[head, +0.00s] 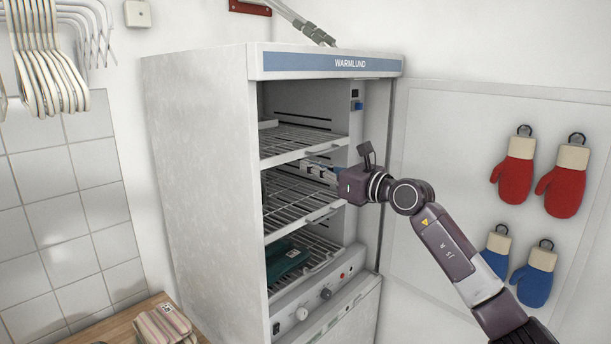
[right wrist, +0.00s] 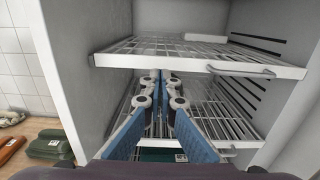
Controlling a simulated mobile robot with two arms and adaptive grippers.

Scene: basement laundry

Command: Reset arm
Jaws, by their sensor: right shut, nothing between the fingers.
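My right arm reaches in from the right in the head view to the open front of a tall white cabinet (head: 200,150) marked WARMLUND. My right gripper (head: 308,168) is at the opening, just below the upper wire shelf (head: 300,138) and above the middle wire shelf (head: 290,200). In the right wrist view its blue-sided fingers (right wrist: 160,82) are closed together with nothing held. They point into the cabinet under the upper shelf (right wrist: 170,52). My left gripper is not in view.
A dark green item (head: 288,258) lies on the lowest shelf. Red mitts (head: 516,175) and blue mitts (head: 535,280) hang on the right wall. A striped cloth item (head: 163,325) lies on a wooden top at lower left. Hangers (head: 45,60) hang at upper left.

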